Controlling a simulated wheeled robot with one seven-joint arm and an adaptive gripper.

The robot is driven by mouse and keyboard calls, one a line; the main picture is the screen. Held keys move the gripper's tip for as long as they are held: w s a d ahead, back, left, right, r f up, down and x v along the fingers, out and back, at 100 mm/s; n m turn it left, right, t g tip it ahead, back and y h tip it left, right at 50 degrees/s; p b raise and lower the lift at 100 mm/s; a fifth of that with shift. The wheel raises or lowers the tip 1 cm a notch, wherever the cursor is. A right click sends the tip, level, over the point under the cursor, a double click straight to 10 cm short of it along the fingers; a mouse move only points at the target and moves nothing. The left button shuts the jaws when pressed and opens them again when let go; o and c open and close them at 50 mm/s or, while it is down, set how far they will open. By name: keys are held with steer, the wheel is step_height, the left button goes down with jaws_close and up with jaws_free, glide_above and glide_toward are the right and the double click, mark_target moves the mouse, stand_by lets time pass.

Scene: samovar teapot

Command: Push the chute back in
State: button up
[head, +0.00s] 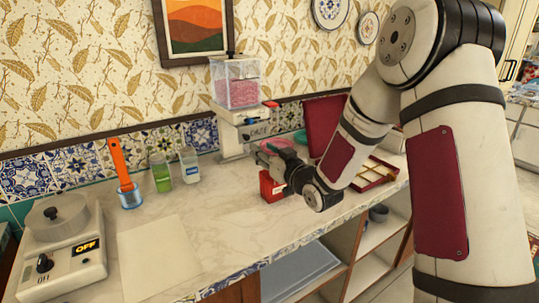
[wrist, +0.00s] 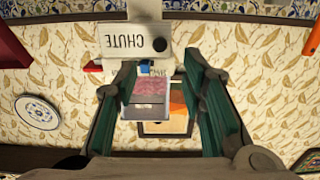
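The dispenser (head: 236,125) stands against the back wall, with a white body and a clear hopper (head: 235,82) of pink contents on top. In the wrist view, which is upside down, its white chute (wrist: 128,42) shows with the label "CHUTE" and a dark round knob or hole. The hopper shows farther off between the fingers (wrist: 150,100). My gripper (head: 268,155) is in front of and below the dispenser. In the wrist view its green-padded fingers (wrist: 160,80) are spread, with nothing held. Whether a fingertip touches the chute, I cannot tell.
A red box (head: 270,187) stands on the counter close under my gripper. An open red case (head: 325,122) with a gold-edged tray (head: 378,176) is to the right. Two glasses (head: 160,173) and a scale-like device (head: 60,250) marked "OFF" are left.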

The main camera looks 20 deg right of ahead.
steer(key=shift+v, duration=1.5)
steer(key=s+d+r+m+g+h+p, duration=0.1)
steer(key=s+d+r+g+h+p, duration=0.15)
steer(key=s+r, duration=0.4)
steer(key=s+d+r+m+g+h+p, duration=0.1)
steer(key=s+r+g+h, duration=0.25)
steer(key=s, duration=0.55)
steer(key=s+a+r+g+p, duration=0.1)
steer(key=s+g, duration=0.2)
steer(key=s, duration=1.1)
steer(key=s+a+m+g+p, duration=0.1)
steer(key=s+g, duration=0.3)
steer(key=s, duration=1)
steer(key=shift+s+r+m+p, duration=0.3)
steer(key=shift+r+p, duration=0.05)
steer(key=shift+p, duration=0.3)
